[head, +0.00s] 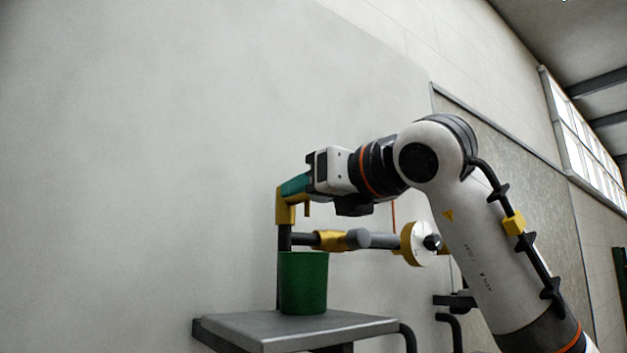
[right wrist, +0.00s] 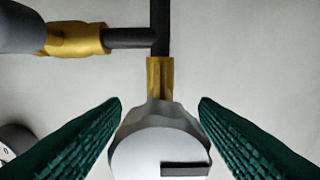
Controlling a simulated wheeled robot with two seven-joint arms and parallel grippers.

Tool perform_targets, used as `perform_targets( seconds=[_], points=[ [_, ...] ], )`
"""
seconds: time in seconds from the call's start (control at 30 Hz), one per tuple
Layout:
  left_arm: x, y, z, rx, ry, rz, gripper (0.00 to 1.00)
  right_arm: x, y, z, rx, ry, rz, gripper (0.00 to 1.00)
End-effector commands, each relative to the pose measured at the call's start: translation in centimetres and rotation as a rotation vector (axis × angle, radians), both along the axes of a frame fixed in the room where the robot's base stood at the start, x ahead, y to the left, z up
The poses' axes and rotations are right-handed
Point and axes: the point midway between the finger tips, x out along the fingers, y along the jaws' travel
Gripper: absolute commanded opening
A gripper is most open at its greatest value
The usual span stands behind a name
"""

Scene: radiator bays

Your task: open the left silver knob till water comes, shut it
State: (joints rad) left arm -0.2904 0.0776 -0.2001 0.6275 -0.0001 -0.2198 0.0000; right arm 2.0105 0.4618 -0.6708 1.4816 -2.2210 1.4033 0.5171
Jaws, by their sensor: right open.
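The left silver knob (right wrist: 160,140) shows large in the right wrist view, with a dark bar on its face and a brass stem (right wrist: 160,75) joining a dark pipe. My right gripper (right wrist: 160,108) is open, one green finger on each side of the knob. I cannot tell whether the fingers touch it. In the head view my right gripper (head: 296,185) is by the yellow fitting (head: 285,207) at the pipe's left end, where the knob is hidden. A green bucket (head: 303,285) stands below. No water shows. My left gripper is not in view.
The bucket stands on a grey shelf (head: 350,328). The wall to the left is bare.

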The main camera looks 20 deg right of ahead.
Motion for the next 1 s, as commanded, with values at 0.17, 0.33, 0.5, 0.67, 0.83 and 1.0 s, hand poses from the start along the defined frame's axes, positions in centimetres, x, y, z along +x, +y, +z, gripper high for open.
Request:
perform_targets(
  seconds=[0.17, 0.33, 0.5, 0.67, 0.83, 1.0],
  points=[
    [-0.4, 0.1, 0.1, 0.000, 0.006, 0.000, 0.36, 0.3, 0.1, -0.1, 0.000, 0.001, -0.001, 0.55],
    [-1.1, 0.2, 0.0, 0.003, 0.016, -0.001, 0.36, 0.3, 0.1, -0.1, 0.000, 0.001, 0.000, 0.48],
    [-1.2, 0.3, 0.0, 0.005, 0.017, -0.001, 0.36, 0.2, 0.1, -0.1, 0.000, 0.001, 0.000, 0.20],
    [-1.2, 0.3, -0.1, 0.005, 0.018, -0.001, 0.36, 0.2, 0.1, -0.1, 0.002, 0.002, 0.000, 0.12],
    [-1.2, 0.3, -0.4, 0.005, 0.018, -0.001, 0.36, 0.2, 0.1, -0.1, 0.027, 0.010, 0.001, 0.12],
    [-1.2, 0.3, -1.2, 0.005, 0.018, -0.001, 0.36, 0.2, 0.1, -0.3, 0.101, 0.036, 0.000, 0.12]
  ],
)
